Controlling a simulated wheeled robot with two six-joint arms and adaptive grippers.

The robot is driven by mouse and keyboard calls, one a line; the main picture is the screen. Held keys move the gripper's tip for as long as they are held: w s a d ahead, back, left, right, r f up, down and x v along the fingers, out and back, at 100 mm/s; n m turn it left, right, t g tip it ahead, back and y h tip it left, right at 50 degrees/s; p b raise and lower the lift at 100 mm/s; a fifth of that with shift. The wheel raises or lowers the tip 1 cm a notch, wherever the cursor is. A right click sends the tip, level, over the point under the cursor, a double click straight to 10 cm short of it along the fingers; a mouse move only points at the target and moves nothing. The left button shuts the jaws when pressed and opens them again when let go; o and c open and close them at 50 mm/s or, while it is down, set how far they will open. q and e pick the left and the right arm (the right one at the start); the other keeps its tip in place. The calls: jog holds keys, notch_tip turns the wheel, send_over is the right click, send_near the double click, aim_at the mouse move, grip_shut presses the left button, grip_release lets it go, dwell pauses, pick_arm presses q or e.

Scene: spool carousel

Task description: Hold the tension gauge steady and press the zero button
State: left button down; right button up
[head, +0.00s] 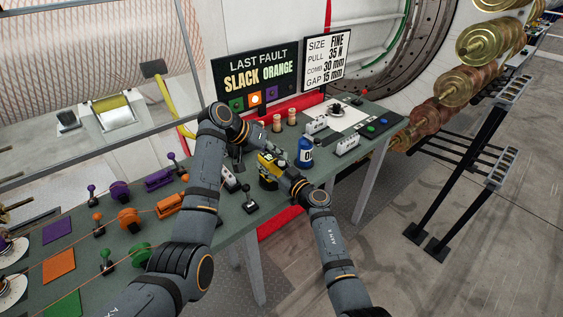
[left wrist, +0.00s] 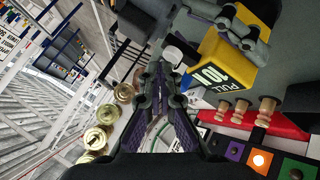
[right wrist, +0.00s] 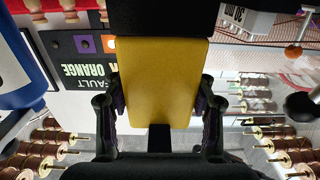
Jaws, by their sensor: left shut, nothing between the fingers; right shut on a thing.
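The tension gauge appears to be the yellow block (head: 270,161) over the table's right half. It shows in the left wrist view (left wrist: 214,50) with a black label reading PULL and 10. My right gripper (right wrist: 160,100) is shut on its two sides, and its yellow face (right wrist: 160,80) fills the middle of the right wrist view. My left gripper (left wrist: 160,72) is shut and empty, its tips pointing past the gauge's side, apart from it in that view. A pale round piece (left wrist: 174,56) lies just beyond those tips; I cannot tell whether it is the zero button.
A blue bottle-like object (head: 305,153) stands right of the gauge. Several wooden pegs (left wrist: 266,112) stand on a red strip behind. The dark fault board (head: 255,78) rises at the back. Colored spools and levers (head: 128,218) fill the table's left part.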

aim_at(279, 162)
pick_arm(q)
jog(key=shift+f, duration=0.5)
dwell(0.6)
jog(key=shift+r, duration=0.9)
jog(key=shift+r, duration=0.1)
jog(key=shift+r, duration=2.45)
pick_arm(e)
jog(key=o, duration=1.5)
jog(key=shift+c, duration=0.2)
